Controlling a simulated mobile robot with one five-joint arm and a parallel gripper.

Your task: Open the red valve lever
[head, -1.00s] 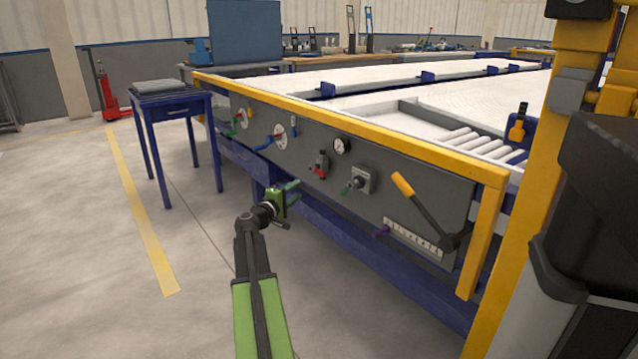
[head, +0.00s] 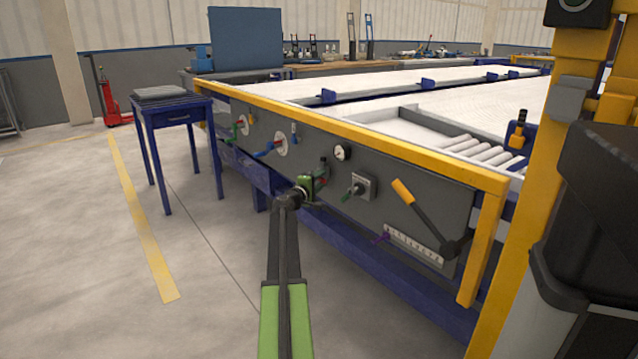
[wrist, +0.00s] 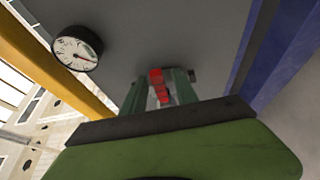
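The red valve lever (wrist: 158,86) is in the middle of the wrist view, against the grey panel. It lies between the two green fingers of my gripper (wrist: 160,92). The fingers stand apart, one on each side of the lever, and I see no firm grip on it. In the head view my gripper (head: 318,182) is at the panel below the pressure gauge and covers most of the red lever and its valve there.
The gauge (head: 341,152) is above right of my gripper. Blue levers (head: 268,150) are to the left. A yellow rail (head: 350,130) runs above.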

